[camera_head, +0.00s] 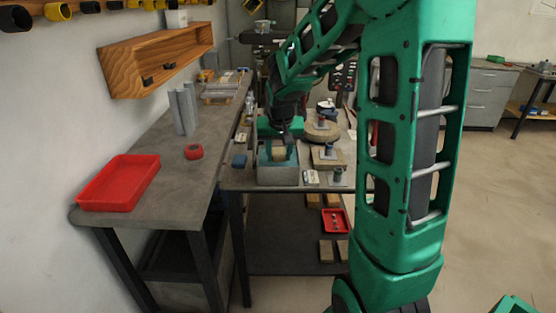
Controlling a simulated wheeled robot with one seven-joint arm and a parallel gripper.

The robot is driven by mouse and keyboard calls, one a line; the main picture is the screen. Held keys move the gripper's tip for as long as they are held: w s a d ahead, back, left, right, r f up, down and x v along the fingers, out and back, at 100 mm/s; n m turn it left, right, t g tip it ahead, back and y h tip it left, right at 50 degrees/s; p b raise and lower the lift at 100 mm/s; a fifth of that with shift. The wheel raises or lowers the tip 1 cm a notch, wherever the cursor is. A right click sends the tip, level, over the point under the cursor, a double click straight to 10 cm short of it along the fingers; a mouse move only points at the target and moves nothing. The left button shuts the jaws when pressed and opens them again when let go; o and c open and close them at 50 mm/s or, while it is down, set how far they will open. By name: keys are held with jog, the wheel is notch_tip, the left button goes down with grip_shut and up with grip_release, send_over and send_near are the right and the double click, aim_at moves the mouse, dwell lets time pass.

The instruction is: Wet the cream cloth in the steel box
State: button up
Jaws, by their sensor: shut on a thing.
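The steel box (278,176) is a small grey box near the front edge of the back workbench. My gripper (279,152) points down at the box's opening. It is shut on the cream cloth (279,155), a small tan patch between the green fingers. The cloth is at or just inside the top of the box. The near wall may hide its lower part, and I cannot tell whether it touches any water.
A wooden block with a metal fitting (328,156) and a round piece (322,131) stand right of the box. A small blue thing (239,161) is close on its left. A red tray (120,183) and a red ring (193,152) lie on the left bench.

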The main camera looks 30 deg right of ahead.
jog(key=shift+r, duration=2.05)
notch_tip(320, 180, up, 6)
dwell(0.3)
dwell(0.4)
